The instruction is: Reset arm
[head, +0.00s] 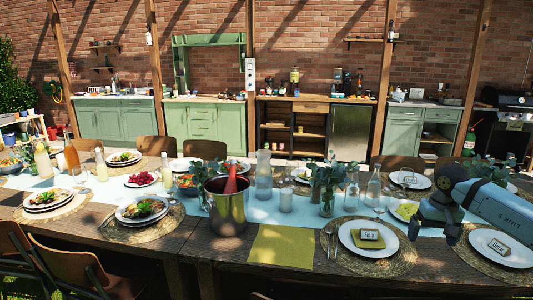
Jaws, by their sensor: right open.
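My right gripper (437,232) is at the right of the head view, at the end of my blue and dark arm. It is open, with nothing seen between its fingers. It hangs over the table between the plate with the "Felix"-like name card (370,238) and the plate with another name card (500,246). My left gripper is not in view.
The long wooden table (200,270) holds several set plates, bottles and plants. A metal bucket (228,212) with something red in it stands near the middle, beside a yellow-green napkin (283,246). Chairs (75,268) stand at the front left.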

